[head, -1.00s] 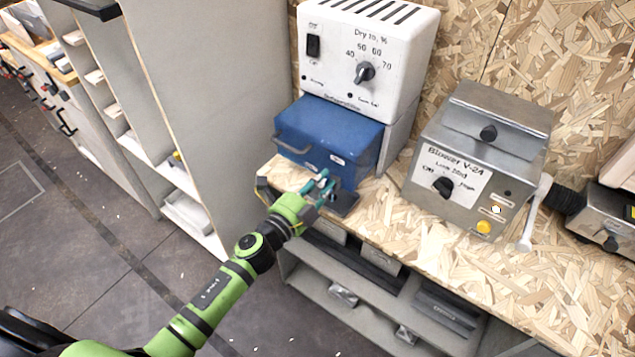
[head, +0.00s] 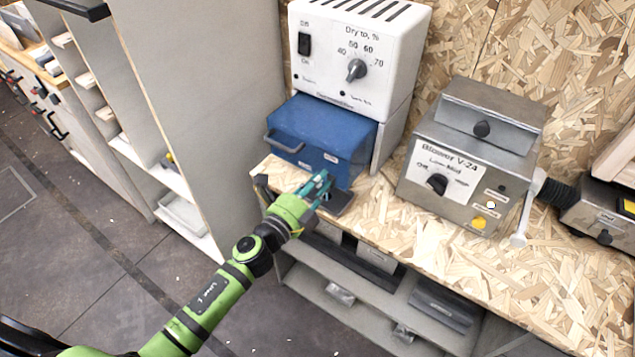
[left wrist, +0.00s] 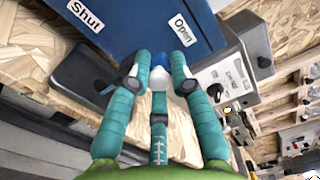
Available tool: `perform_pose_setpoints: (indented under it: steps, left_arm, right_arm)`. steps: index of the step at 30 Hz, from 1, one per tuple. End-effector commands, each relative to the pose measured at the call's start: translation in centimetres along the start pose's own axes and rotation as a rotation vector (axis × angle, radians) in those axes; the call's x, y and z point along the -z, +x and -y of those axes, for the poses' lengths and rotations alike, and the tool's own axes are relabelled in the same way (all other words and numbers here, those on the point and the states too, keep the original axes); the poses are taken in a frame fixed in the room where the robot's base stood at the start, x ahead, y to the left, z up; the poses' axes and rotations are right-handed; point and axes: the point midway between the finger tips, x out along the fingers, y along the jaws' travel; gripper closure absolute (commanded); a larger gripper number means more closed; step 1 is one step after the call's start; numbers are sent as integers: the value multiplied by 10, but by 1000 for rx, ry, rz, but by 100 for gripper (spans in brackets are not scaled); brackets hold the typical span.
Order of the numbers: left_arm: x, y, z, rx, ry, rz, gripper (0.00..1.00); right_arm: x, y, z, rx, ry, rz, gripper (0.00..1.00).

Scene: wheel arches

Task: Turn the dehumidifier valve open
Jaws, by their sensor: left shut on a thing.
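The dehumidifier is a white box (head: 362,50) with a "Dry to, %" dial, above a blue box (head: 322,130). The left wrist view shows the blue front (left wrist: 130,20) with a "Shut" label (left wrist: 85,15) at left and an "Open" label (left wrist: 183,29) at right. My left gripper (head: 322,182) is at the lower front of the blue box. In the left wrist view its fingers (left wrist: 162,72) are closed around a small part, which I take for the valve handle, below and between the labels, nearer "Open". The fingers hide most of the handle, so its exact angle is unclear. My right gripper is not in view.
A metal blower unit (head: 470,160) with knobs stands right on the chipboard bench (head: 440,235). A dark-grey block (left wrist: 85,72) lies left of the fingers in the left wrist view. A tall grey cabinet (head: 205,110) stands left. Shelves are under the bench.

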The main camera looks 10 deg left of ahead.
Motion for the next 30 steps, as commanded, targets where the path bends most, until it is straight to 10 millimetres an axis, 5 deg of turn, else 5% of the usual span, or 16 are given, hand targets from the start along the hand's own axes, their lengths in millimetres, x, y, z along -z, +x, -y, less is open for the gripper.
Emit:
perform_pose_setpoints:
  steps: [1, 2, 3, 16, 30]
  left_arm:
    - [-2, -1, -5, -12, 5, 7, 100]
    - [-2, -1, -5, -12, 4, 7, 66]
    - [-2, -1, -5, -11, 4, 7, 55]
    - [-1, -7, -2, -3, 0, 2, 55]
    - [-1, -94, -3, -8, -2, 4, 55]
  right_arm:
    - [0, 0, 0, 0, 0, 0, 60]
    - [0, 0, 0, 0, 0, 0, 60]
    - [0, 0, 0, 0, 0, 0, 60]
    - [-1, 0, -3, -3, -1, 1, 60]
    - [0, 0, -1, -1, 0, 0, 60]
